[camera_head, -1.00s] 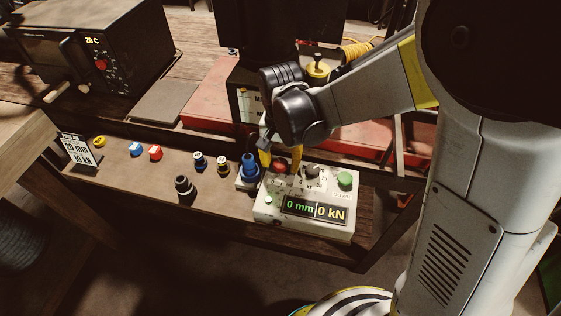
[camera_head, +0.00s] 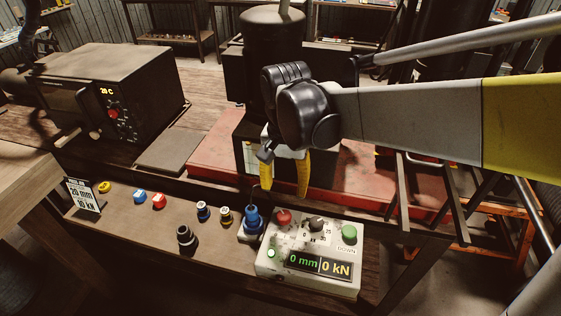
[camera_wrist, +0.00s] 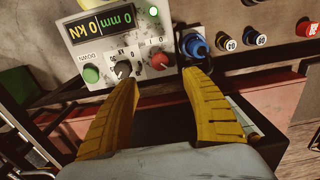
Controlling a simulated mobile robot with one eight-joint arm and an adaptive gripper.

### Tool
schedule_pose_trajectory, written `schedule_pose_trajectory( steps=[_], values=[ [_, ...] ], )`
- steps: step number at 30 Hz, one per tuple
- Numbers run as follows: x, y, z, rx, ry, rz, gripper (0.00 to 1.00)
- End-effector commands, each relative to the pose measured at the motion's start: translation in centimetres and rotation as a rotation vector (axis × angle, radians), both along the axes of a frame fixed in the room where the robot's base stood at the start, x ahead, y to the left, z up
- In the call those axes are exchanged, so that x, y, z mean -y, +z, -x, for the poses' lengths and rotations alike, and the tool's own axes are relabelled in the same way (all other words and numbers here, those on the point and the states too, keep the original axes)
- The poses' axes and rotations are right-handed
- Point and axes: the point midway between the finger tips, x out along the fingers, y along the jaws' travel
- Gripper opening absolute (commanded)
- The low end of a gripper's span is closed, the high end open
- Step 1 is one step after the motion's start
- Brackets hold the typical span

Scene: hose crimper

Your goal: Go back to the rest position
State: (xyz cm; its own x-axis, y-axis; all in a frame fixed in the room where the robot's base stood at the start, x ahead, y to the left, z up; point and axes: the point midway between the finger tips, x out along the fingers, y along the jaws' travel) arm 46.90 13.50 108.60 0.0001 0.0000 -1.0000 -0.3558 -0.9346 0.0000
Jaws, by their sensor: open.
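My gripper (camera_head: 285,175) has two yellow fingers, apart with nothing between them. It hangs above and behind the control box (camera_head: 308,262), in front of the dark press. In the wrist view my gripper (camera_wrist: 160,95) spreads its fingers toward the control box (camera_wrist: 110,45), not touching it as far as I can tell.
A blue plug-like part (camera_head: 252,220) stands left of the box. Several small fittings and a sign (camera_head: 84,195) reading 20 mm, 10 kN are on the front shelf. A dark oven-like unit (camera_head: 110,90) is at the left. A red base (camera_head: 215,150) lies behind the shelf.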

Motion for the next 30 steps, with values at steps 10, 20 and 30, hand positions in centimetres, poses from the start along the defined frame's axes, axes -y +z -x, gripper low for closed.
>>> schedule_pose_trajectory(
  steps=[10, 20, 30],
  values=[
    [0.0, 0.7, 0.0, 0.0, 0.0, 0.0, 0.55],
    [1.3, 1.3, 0.8, 0.042, 0.021, -0.011, 0.55],
    [9.5, 2.8, 7.1, 0.383, 0.214, 0.0, 0.55]
  ],
)
